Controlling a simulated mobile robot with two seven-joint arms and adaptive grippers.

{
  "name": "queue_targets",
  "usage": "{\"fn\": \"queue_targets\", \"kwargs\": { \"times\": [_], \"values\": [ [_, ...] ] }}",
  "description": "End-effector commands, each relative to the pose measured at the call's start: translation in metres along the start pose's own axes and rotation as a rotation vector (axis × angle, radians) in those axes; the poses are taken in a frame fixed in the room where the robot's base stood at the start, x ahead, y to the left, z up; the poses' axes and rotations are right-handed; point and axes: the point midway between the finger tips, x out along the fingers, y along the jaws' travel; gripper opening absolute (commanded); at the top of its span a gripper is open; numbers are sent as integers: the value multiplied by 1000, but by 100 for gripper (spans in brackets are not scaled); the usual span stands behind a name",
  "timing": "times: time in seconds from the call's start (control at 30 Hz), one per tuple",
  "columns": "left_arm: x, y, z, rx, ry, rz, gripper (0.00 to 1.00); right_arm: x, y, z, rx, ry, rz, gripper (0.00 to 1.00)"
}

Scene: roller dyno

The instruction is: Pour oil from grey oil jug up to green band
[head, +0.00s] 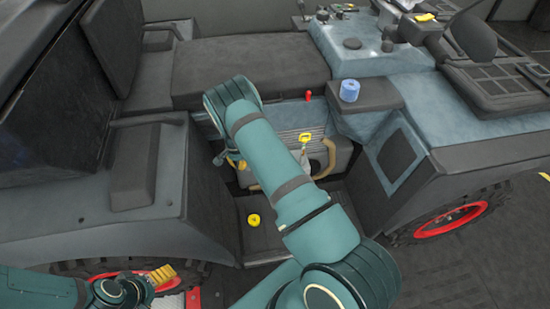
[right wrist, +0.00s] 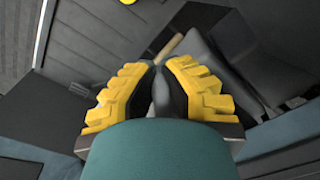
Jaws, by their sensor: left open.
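My right gripper's yellow fingers (right wrist: 160,85) point away from the wrist in the right wrist view, with their tips close together. A grey strip shows between them, and I cannot tell whether it is held or lies behind. In the head view my right arm reaches over the open bay under the seat and mostly hides this gripper. My left gripper (head: 160,276) is open and empty at the bottom left, by the front-left wheel. I cannot make out the grey oil jug or a green band for sure. A yellow-handled part (head: 305,137) stands upright on the grey unit (head: 342,160).
A yellow round cap (head: 254,219) is on the dark floor of the bay. A tan curved hose or handle (head: 330,160) is at the grey unit; a tan piece (right wrist: 170,46) shows past the fingertips. A blue cylinder (head: 349,90) stands on the right ledge. A red knob (head: 308,96) is near the seat (head: 240,65).

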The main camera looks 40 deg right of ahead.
Motion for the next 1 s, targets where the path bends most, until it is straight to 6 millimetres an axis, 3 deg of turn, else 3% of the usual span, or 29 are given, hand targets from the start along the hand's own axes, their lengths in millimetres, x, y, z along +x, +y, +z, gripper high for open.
{"fn": "queue_targets", "kwargs": {
  "times": [0.63,1.0],
  "values": [
    [-17,6,-8,-4,15,-2,80,-13,14,-9,9,-83,-164,0],
    [-9,3,-4,-3,9,-1,80,-15,29,-17,8,-186,-344,0]
  ]
}}
